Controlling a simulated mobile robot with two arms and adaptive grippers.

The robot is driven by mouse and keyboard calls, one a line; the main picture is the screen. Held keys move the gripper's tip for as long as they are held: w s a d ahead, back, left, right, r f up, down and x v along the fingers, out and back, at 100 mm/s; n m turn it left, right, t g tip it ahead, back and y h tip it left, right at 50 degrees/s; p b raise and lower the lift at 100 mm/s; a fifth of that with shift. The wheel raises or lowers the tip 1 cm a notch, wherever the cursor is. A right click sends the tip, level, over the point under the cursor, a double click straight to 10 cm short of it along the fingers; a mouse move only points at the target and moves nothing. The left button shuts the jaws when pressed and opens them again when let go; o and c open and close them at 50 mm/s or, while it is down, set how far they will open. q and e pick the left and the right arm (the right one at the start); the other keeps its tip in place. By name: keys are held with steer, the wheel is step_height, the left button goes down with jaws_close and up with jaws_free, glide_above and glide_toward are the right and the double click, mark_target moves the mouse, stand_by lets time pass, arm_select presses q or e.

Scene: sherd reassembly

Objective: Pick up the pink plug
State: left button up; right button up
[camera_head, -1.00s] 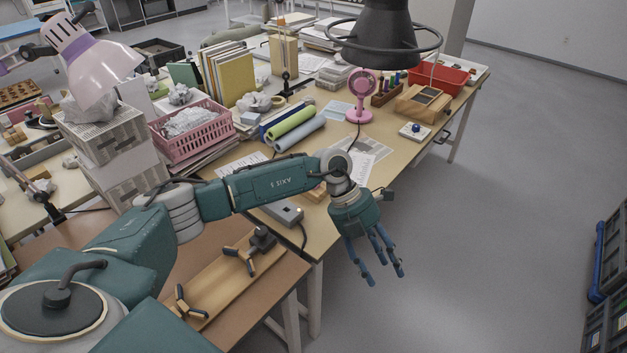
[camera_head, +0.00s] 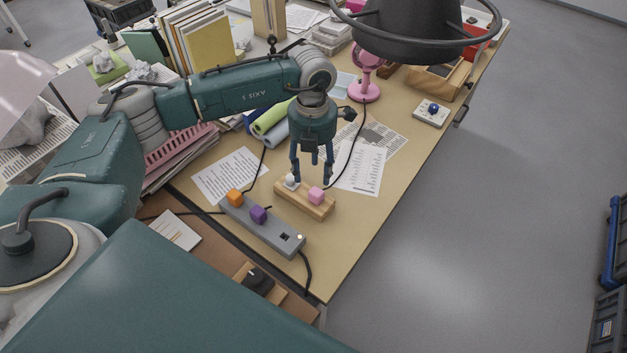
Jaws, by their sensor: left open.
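The pink plug (camera_head: 316,195) is a small pink cube on a wooden block (camera_head: 296,201) on the table. A white plug (camera_head: 291,181) is on the same block, to its left. My left gripper (camera_head: 310,180) points down just above and behind the block, its fingers spread and empty. One finger comes down by the white plug and another behind the pink plug; I cannot tell whether either touches. My right gripper is out of view.
A grey power strip (camera_head: 262,228) in front of the block holds an orange plug (camera_head: 235,197) and a purple plug (camera_head: 258,214). Printed sheets (camera_head: 360,168) lie around. The table's right front is clear.

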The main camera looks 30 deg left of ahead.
mark_target(316, 192)
arm_select(q)
steer(key=f, duration=0.2)
steer(key=s+f, duration=0.1)
steer(key=shift+d+f+p, duration=0.15)
steer(key=shift+d+p, duration=0.15)
steer(key=shift+d, duration=0.05)
steer(key=shift+w+f, duration=0.1)
steer(key=shift+f, duration=0.2)
steer(key=f, duration=0.1)
steer(key=f+p, duration=0.1)
steer(key=f, duration=0.1)
steer(key=f+p, duration=0.1)
steer(key=shift+d+f, duration=0.15)
steer(key=shift+d, duration=0.1)
steer(key=shift+w+f, duration=0.1)
steer(key=shift+f, duration=0.4)
steer(key=shift+c, duration=0.3)
steer(key=c, duration=1.1)
steer(key=shift+c, duration=0.2)
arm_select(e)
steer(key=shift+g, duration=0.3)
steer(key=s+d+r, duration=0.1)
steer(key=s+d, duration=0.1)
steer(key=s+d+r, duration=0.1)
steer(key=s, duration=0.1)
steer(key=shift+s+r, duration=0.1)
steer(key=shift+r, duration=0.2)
